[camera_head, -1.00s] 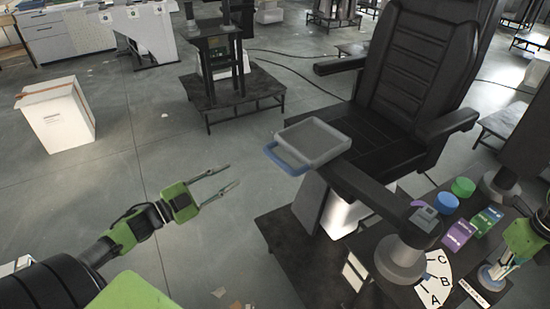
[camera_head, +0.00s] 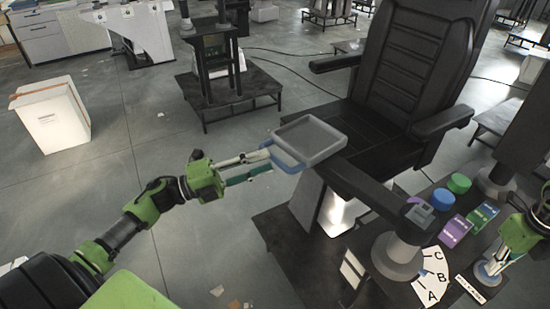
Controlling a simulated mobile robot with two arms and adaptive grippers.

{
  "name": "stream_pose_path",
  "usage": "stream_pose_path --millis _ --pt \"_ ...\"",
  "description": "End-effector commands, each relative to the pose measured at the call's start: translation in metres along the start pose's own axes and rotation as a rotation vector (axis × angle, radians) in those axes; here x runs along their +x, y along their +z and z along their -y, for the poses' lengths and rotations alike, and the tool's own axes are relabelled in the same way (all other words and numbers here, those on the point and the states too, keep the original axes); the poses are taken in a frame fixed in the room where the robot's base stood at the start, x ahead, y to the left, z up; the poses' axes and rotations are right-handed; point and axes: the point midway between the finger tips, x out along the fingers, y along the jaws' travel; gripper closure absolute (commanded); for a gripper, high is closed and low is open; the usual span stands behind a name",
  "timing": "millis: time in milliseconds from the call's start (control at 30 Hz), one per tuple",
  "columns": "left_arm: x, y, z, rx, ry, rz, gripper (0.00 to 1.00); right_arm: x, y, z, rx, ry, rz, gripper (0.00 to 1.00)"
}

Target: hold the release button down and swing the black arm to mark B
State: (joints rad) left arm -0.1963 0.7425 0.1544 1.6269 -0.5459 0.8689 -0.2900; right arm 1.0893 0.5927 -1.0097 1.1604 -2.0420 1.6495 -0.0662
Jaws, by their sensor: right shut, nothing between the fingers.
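The black arm (camera_head: 358,187) runs from the top of a grey post (camera_head: 398,256) up and left to a grey tray (camera_head: 312,140) with a blue handle (camera_head: 287,160). A white dial (camera_head: 436,273) with marks C, B and A fans out right of the post. My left gripper (camera_head: 268,161) is open, its fingertips at the left side of the blue handle; I cannot tell if they touch it. My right gripper (camera_head: 489,267) is shut and empty, its fingertips down on or just above the round blue-grey release button (camera_head: 486,275), which they partly hide.
A blue cylinder (camera_head: 443,199), a green cylinder (camera_head: 459,183), a purple box (camera_head: 456,231) and a green box (camera_head: 483,216) stand near the dial. A black chair (camera_head: 412,80) stands behind the tray.

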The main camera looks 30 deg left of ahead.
Motion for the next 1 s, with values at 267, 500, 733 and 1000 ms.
stream_pose_path --millis 267,500,733,1000 --pt "0.036 0.0 0.0 0.0 0.0 0.0 0.71 0.001 0.0 -0.001 -0.001 0.001 -0.001 1.0" --pt "0.041 0.001 -0.001 -0.001 0.001 0.001 0.71 0.001 0.0 -0.001 -0.001 0.001 0.0 1.0" --pt "0.041 0.0 -0.001 -0.002 0.001 0.001 0.97 0.001 0.0 -0.001 -0.001 0.001 0.0 1.0" --pt "0.039 -0.002 -0.001 -0.002 0.001 0.006 1.0 0.001 0.0 -0.001 -0.001 0.001 0.0 1.0"
